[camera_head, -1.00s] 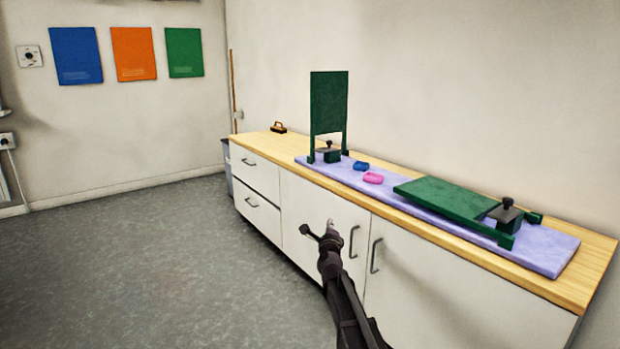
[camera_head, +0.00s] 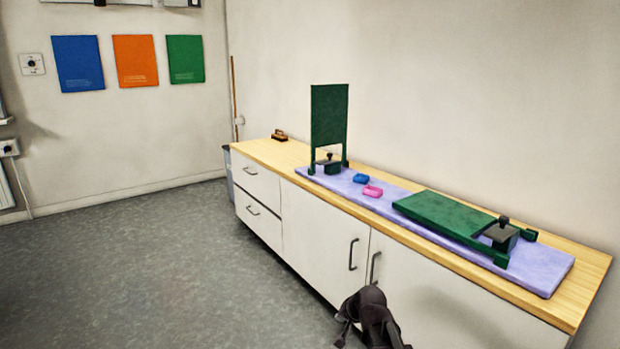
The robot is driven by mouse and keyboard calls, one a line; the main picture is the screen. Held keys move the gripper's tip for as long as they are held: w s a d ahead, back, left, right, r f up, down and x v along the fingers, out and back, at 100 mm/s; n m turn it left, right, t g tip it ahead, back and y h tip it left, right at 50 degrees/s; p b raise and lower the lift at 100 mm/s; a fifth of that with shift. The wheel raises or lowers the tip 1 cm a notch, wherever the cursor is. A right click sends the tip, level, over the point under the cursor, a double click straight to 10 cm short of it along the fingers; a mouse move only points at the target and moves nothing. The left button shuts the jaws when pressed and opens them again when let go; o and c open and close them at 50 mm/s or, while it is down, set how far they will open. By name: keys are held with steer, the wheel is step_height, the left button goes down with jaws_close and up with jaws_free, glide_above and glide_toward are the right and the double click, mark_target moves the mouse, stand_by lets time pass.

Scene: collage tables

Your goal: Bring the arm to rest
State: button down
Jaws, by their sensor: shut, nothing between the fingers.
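My gripper (camera_head: 347,328) shows at the bottom of the head view, right of the middle. It is dark, folded low in front of the white cabinet doors, below the counter top. The arm behind it is mostly cut off by the lower edge of the picture. The fingers are small and dark here; they are shut with nothing held. The gripper is apart from everything on the counter.
A wooden counter (camera_head: 262,150) bears a lilac mat (camera_head: 548,270). On it are an upright green board (camera_head: 329,115), a lying green board (camera_head: 445,215), a blue piece (camera_head: 360,178) and a pink piece (camera_head: 373,191). Open grey floor (camera_head: 150,270) lies to the left.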

steer(key=s+d+n+g+h+p, duration=0.2)
steer(key=s+d+g, duration=0.15)
steer(key=s, duration=0.45)
steer(key=s+d+n+g+h+p, duration=0.1)
steer(key=s+d+n+g+h, duration=0.15)
steer(key=s+d, duration=0.45)
step_height(320, 180, up, 37)
steer(key=s+a+p, duration=0.1)
steer(key=a+p, duration=0.1)
steer(key=p, duration=3.5)
steer(key=shift+s+a+y, duration=0.15)
steer(key=shift+s+y, duration=0.1)
steer(key=shift+y, duration=0.2)
